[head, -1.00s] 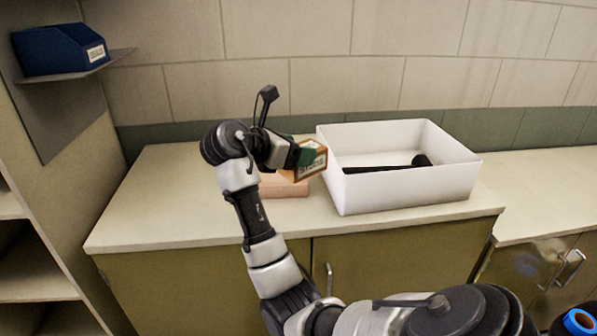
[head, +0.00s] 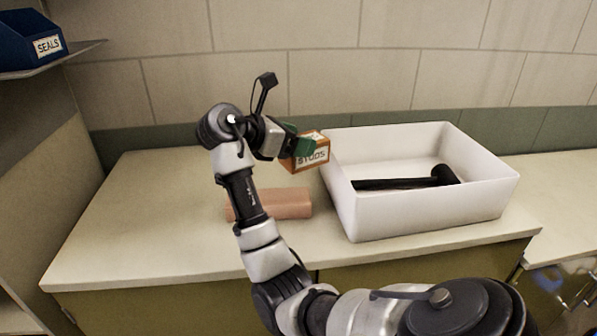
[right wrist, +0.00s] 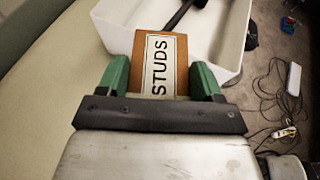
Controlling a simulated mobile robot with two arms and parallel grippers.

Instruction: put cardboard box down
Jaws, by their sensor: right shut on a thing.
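The cardboard box (head: 311,154) is small and brown with a white label reading STUDS. My right gripper (head: 297,146) is shut on it and holds it just left of the white bin's rim, seemingly above the counter. In the right wrist view the box (right wrist: 158,65) sits between the green fingers of the gripper (right wrist: 160,78), its label facing the camera. The gap between the box and the surface below cannot be told. My left gripper is not in view.
A white bin (head: 430,208) with a black hammer-like tool (head: 405,182) inside stands on the counter (head: 120,215). A pinkish block (head: 285,204) lies behind my arm. The counter's left part is clear. A blue SEALS bin (head: 25,42) sits on a shelf at upper left.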

